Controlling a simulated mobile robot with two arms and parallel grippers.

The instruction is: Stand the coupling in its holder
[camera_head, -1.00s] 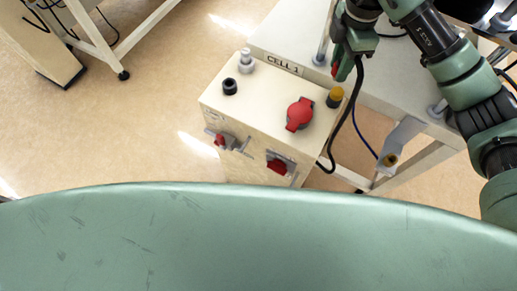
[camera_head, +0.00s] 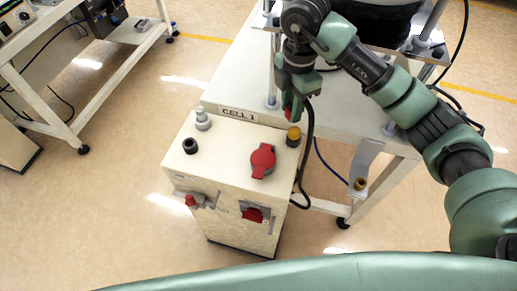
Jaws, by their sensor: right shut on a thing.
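My right gripper (camera_head: 291,112) comes down from the upper right and hangs above the back right corner of a cream box. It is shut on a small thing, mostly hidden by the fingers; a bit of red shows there. I take it for the coupling, with a black hose (camera_head: 309,140) running from beside the gripper down the box's right side. A pale bracket (camera_head: 364,160) on the table's front edge carries a brass-coloured round piece (camera_head: 360,184); it may be the holder, but I cannot tell. The gripper is apart from it. My left gripper is not in view.
The cream box (camera_head: 222,150) carries a grey fitting (camera_head: 203,118), a black ring (camera_head: 190,146), a red capped socket (camera_head: 262,160) and a yellow-topped black piece (camera_head: 293,136) just below the gripper. The CELL 1 table (camera_head: 235,97) stands behind.

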